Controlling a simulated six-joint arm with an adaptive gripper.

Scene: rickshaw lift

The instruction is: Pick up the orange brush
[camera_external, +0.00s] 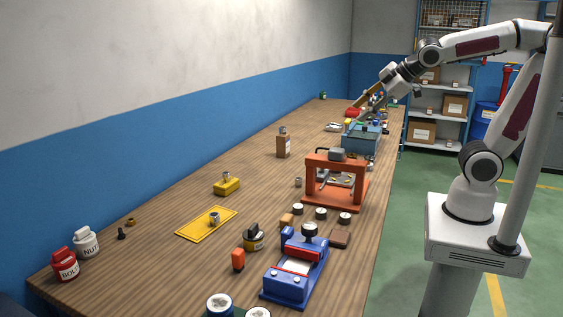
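My gripper (371,105) is at the far end of the workbench, above or just behind a blue-grey open box. It is small and partly mixed with the things behind it, so I cannot tell whether its fingers are open or shut. A long orange-brown piece (368,95) shows slanted beside the gripper; it may be the orange brush, but I cannot tell whether it is held. A small orange upright object (238,260) stands on the near part of the bench, left of the blue vise-like device; its kind is unclear.
The blue-grey box (360,140) stands under the gripper. An orange press frame (335,182) and a blue device (294,272) stand along the right edge. The bench's left middle is mostly clear.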

